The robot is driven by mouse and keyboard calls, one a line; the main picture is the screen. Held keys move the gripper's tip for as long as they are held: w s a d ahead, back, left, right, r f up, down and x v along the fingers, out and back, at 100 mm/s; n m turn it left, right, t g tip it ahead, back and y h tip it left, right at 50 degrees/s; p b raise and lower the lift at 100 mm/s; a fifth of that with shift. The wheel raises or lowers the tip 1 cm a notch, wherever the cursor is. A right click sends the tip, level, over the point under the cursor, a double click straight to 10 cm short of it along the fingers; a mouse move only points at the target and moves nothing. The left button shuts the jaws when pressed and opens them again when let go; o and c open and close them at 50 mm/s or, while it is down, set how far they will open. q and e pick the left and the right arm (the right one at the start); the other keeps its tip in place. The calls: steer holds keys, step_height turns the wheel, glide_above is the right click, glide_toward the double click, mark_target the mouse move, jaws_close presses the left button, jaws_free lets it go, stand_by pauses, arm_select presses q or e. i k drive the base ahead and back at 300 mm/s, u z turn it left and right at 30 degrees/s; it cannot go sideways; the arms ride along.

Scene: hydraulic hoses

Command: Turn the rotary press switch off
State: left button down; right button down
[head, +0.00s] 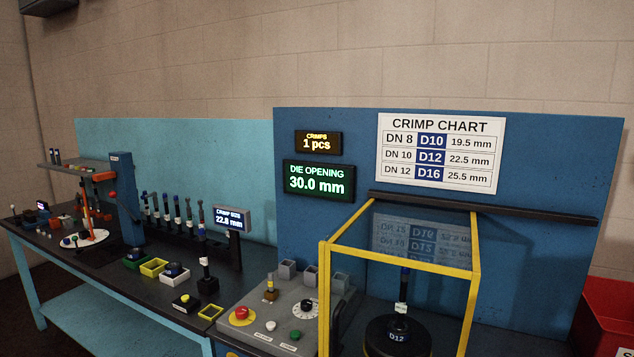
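A round white dial with a black knob (306,308), which looks like the rotary press switch, sits on the grey control panel (262,332) at the lower middle of the head view. The knob's exact setting is too small to read. A red mushroom button on a yellow base (241,314) is to its left on the panel. A green button (296,335) and a small white button (270,325) are in front of the dial. Neither of my grippers shows in this view.
A yellow-framed clear guard (398,257) stands right of the panel over a black die labelled D12 (397,336). The die opening display (318,179) reads 30.0 mm. Small grey bins (310,276) stand behind the dial. A dark bench (95,262) with tools extends left.

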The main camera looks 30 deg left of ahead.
mark_target(242, 311)
steer(key=u, duration=2.75)
steer(key=i, duration=2.05)
steer(key=z, duration=3.75)
